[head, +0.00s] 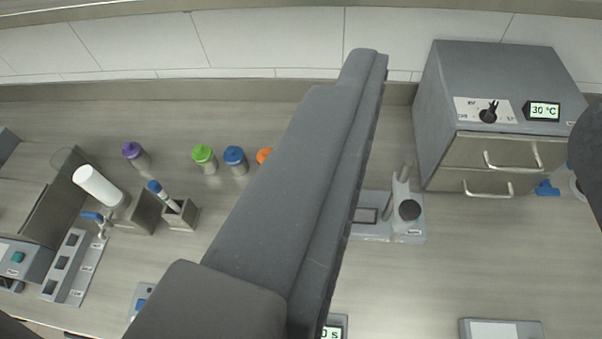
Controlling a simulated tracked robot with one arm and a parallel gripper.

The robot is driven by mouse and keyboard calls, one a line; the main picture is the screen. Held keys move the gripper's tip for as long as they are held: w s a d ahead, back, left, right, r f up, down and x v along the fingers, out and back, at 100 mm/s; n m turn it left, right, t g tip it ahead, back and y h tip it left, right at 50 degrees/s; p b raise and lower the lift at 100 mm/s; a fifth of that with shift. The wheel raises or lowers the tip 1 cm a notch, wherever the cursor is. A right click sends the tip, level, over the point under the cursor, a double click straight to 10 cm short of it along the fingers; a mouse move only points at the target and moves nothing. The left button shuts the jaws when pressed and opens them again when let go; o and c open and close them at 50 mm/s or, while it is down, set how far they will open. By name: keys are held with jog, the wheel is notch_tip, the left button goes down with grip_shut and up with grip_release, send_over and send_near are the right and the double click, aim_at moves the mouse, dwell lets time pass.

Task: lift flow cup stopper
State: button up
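A large grey limb of mine runs from the bottom centre up to a narrow tip near the back wall. I take this tip to be my gripper (364,62), but no gap between fingers shows. I see nothing held at the tip. I cannot single out the flow cup stopper for sure. A small grey stand (408,236) with an upright post and a dark round part (410,210) sits on the bench right of my limb. Its left side is close to the limb's edge. My limb hides the middle of the bench.
A grey oven (490,90) reading 30 °C stands back right. Purple (132,150), green (203,154), blue (234,156) and orange-lidded (264,155) jars stand left of my limb. A white cylinder (98,186) is farther left.

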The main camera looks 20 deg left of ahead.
jog(key=w+a+f+m+g+p, duration=0.1)
jog(key=w+a+f+g+p, duration=0.15)
jog(key=w, duration=0.35)
jog(key=w+a+f+m+g+p, duration=0.2)
jog(key=w+f+g+p, duration=0.1)
jog(key=w+g+p, duration=0.15)
jog(key=w+a+f+m+g+p, duration=0.2)
jog(key=a+f+g+p, duration=0.2)
jog(key=f, duration=0.1)
jog(key=w+a+f+m+g+p, duration=0.1)
jog(key=w+a+f+g+p, duration=0.2)
jog(key=f, duration=0.2)
jog(key=shift+m+g, duration=0.3)
jog(key=shift+g, duration=0.4)
jog(key=shift+s+a+f+p, duration=0.1)
jog(key=shift+a+f+p, duration=0.15)
jog(key=shift+f, duration=2.35)
jog(key=shift+s+a+f+p, duration=0.15)
jog(key=shift+f+p, duration=0.1)
jog(key=shift+f, duration=2.4)
jog(key=shift+s+a+f+p, duration=0.15)
jog(key=shift+f+p, duration=0.1)
jog(key=shift+f, duration=2.35)
